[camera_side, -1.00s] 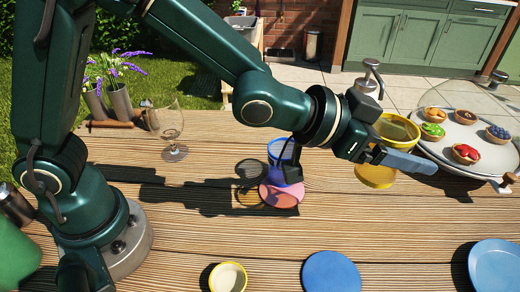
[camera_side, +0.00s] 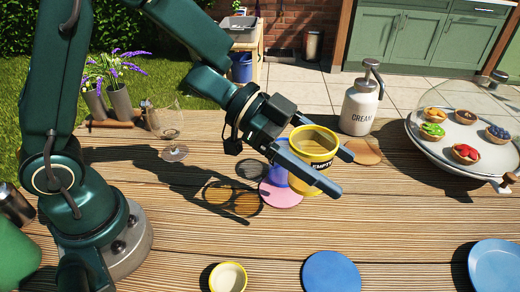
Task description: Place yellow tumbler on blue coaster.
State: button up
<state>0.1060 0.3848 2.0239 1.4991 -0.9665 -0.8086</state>
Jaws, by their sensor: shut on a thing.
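The yellow tumbler (camera_side: 314,139) has a dark band reading "EMPTY" and looks upright. My gripper (camera_side: 340,172) is shut on it, with one finger along each side. The tumbler appears held above the table, with amber-tinted shadows on the wood to its left. The blue coaster (camera_side: 332,273) is a flat round disc at the front middle edge of the picture, with nothing on it. My gripper and the tumbler are behind it, farther from the camera.
A blue tumbler (camera_side: 278,176), partly hidden by my gripper, stands on a pink coaster (camera_side: 283,199). A tan coaster (camera_side: 362,152) and cream dispenser (camera_side: 358,110) stand behind. A yellow-rimmed bowl (camera_side: 228,278), blue plate (camera_side: 496,266), wine glass (camera_side: 172,128) and tart stand (camera_side: 440,158) surround clear wood.

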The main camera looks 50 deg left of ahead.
jog(key=s+d+f, duration=0.1)
jog(key=d+f, duration=0.1)
jog(key=d, duration=0.1)
jog(key=s+d+f, duration=0.1)
jog(key=d+f, duration=0.1)
jog(key=d, duration=0.2)
jog(key=s+d+f, duration=0.1)
jog(key=d+f, duration=0.2)
jog(key=shift+s+d, duration=0.2)
jog(key=shift+s, duration=0.1)
jog(key=shift+f, duration=1.95)
jog(key=shift+f, duration=0.2)
jog(key=o, duration=1.4)
jog(key=shift+c, duration=0.2)
jog(key=shift+r, duration=0.1)
